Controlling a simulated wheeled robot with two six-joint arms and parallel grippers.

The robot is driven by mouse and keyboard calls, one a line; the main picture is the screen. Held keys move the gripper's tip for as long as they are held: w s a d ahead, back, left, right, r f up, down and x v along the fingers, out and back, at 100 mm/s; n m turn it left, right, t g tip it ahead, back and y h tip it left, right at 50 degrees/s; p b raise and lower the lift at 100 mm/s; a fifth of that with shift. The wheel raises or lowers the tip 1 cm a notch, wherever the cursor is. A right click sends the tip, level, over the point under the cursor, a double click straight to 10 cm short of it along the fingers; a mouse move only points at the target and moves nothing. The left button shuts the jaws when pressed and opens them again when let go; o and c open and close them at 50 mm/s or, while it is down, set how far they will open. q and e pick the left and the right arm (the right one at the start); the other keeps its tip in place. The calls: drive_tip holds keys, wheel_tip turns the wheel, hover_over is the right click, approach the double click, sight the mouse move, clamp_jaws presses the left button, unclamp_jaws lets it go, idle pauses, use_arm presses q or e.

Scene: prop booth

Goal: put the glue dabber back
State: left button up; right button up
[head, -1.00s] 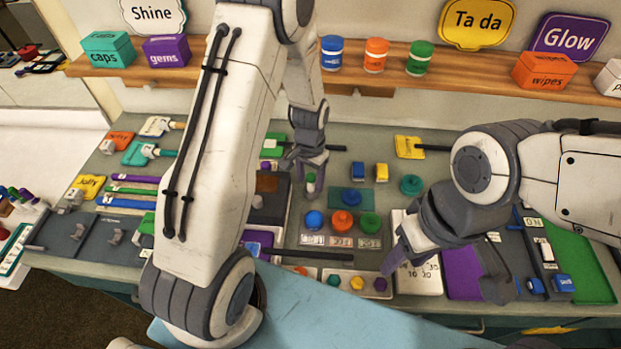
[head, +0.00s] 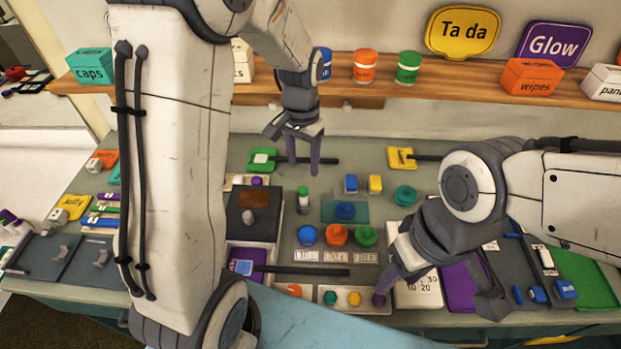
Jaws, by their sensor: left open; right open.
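A small upright bottle with a white and green body, which I take to be the glue dabber (head: 303,201), stands on the grey-green table just right of a dark box (head: 253,216). My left gripper (head: 303,170) is open above and behind it in the picture, with both purple fingers pointing down, apart from the bottle and empty. My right gripper (head: 440,292) is open, low over the front of the table, near a white card with numbers (head: 418,292) and a purple mat (head: 462,278).
Blue, orange and green round pots (head: 336,235) stand right of the bottle. A teal pad with a blue knob (head: 345,211) lies behind them. A long black handle (head: 310,271) lies in front. A wooden shelf (head: 445,81) runs along the back wall.

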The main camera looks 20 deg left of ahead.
use_arm(q)
drive_tip(key=s+d+r+m, duration=0.1)
drive_tip(key=s+d+r, duration=0.1)
drive_tip(key=s+d, duration=0.2)
drive_tip(key=s+d+r+m, duration=0.2)
drive_tip(key=s+d, duration=0.3)
drive_tip(key=s, duration=0.6)
drive_tip(key=s+d+r+m+h, duration=0.1)
drive_tip(key=s+d, duration=0.3)
drive_tip(key=s, duration=0.4)
drive_tip(key=shift+s+d+r, duration=0.15)
drive_tip(key=shift+d+r, duration=0.2)
drive_tip(key=shift+r, duration=0.15)
drive_tip(key=shift+d+m, duration=0.1)
drive_tip(key=shift+m, duration=0.2)
